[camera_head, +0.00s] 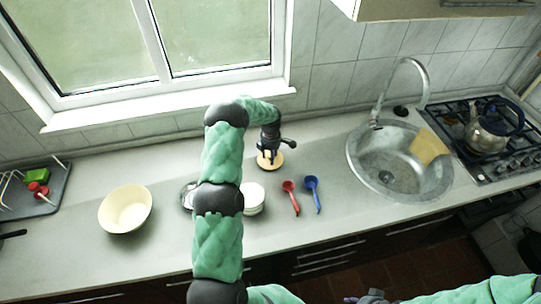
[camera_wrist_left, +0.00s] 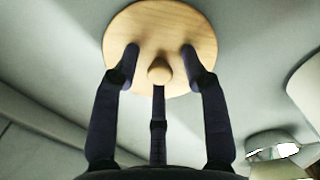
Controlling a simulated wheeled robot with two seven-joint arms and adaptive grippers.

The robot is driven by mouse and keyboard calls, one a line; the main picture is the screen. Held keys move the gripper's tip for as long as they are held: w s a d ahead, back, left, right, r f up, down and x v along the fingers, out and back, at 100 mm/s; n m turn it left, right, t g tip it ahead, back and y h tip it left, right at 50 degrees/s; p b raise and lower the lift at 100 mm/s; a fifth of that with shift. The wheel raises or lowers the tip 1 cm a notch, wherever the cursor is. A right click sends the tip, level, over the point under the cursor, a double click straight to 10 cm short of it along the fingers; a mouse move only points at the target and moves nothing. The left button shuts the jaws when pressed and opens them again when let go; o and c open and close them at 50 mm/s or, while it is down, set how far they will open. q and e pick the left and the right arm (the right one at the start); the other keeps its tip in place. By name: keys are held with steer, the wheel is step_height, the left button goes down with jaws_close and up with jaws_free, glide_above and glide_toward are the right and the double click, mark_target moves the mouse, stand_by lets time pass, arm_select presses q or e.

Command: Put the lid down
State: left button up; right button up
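The lid is a round light-wood disc with a small round knob. In the head view the lid (camera_head: 263,161) is on the grey counter behind the arm's elbow, below my left gripper (camera_head: 269,146). In the left wrist view the lid (camera_wrist_left: 160,20) fills the top middle, and the fingers of my left gripper (camera_wrist_left: 160,52) stand around its knob (camera_wrist_left: 160,71). The fingers are spread, with gaps between them and the knob. The lid appears to lie flat on the counter. My right gripper (camera_head: 371,297) shows only partly at the bottom edge; its fingers are unclear.
A cream bowl (camera_head: 126,209) stands left. White stacked dishes (camera_head: 253,199) and a metallic item (camera_head: 187,196) flank my arm. A red spoon (camera_head: 291,196) and a blue spoon (camera_head: 314,194) lie right. Beyond are the sink (camera_head: 366,169), faucet (camera_head: 424,77) and kettle (camera_head: 486,131).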

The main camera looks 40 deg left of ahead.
arm_select(q)
steer(key=shift+r, duration=0.1)
steer(key=shift+r, duration=0.25)
step_height(320, 180, up, 12)
steer(key=shift+f, duration=0.2)
steer(key=shift+r+p, duration=0.1)
steer(key=shift+p, duration=0.2)
stand_by(0.4)
